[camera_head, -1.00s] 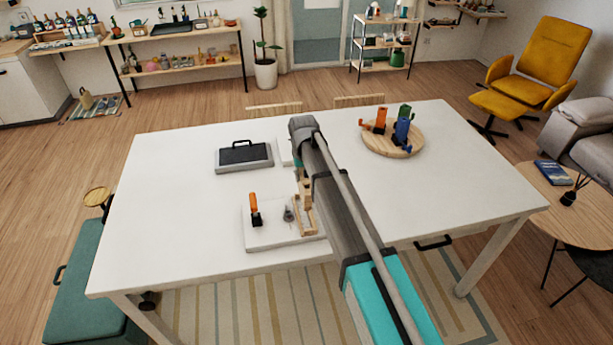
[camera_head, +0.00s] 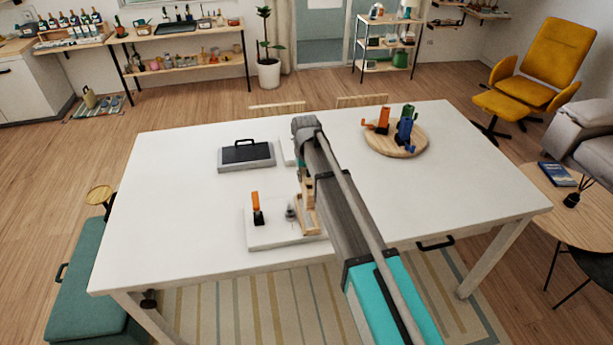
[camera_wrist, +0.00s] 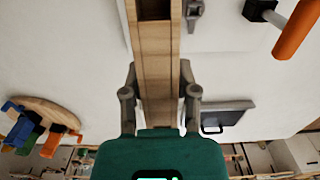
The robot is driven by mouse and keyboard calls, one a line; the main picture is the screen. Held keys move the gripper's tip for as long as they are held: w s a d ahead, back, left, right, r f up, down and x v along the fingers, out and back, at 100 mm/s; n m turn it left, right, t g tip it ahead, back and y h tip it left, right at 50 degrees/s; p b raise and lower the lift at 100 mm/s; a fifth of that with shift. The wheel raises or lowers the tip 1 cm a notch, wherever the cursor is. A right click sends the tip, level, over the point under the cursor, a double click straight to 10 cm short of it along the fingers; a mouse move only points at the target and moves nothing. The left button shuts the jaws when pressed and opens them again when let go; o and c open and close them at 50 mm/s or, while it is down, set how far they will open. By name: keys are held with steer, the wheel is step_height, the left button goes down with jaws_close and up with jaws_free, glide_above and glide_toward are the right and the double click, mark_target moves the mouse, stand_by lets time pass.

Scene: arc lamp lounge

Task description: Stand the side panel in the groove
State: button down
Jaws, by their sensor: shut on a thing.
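The side panel is a pale wooden piece (camera_wrist: 158,104) between the two fingers of my gripper (camera_wrist: 158,74) in the wrist view. My gripper is shut on it. In the head view, the wooden parts (camera_head: 308,217) stand at the right side of a white board (camera_head: 272,241), beneath my wrist. A dark rectangular opening (camera_wrist: 154,9) shows in the wood at the top of the wrist view. My arm hides part of the work, and I cannot tell whether the panel's lower edge sits in the groove.
An orange-handled clamp (camera_head: 257,208) and a grey metal part (camera_head: 290,212) stand on the board left of the wood. A grey case (camera_head: 246,156) lies behind. A round wooden tray (camera_head: 397,139) with orange, green and blue clamps is at right. The table's left side is clear.

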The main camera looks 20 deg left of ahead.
steer(key=shift+g+h, duration=0.5)
steer(key=shift+g, duration=0.3)
steer(key=shift+w+a+f+b, duration=0.1)
steer(key=shift+f+b, duration=1.6)
steer(key=shift+b, duration=0.05)
steer(key=shift+a+f+b, duration=0.1)
steer(key=shift+f+b, duration=1.6)
steer(key=shift+f+b, duration=2.1)
steer(key=shift+c, duration=1.4)
jaws_free()
steer(key=shift+r, duration=0.1)
steer(key=shift+r, duration=0.1)
step_height(320, 180, up, 4)
steer(key=p, duration=0.4)
steer(key=shift+t+y, duration=0.6)
steer(key=shift+t, duration=0.3)
steer(key=r+p, duration=0.4)
steer(key=p, duration=0.1)
steer(key=r+p, duration=0.3)
steer(key=shift+d+r, duration=0.1)
steer(key=shift+d, duration=0.15)
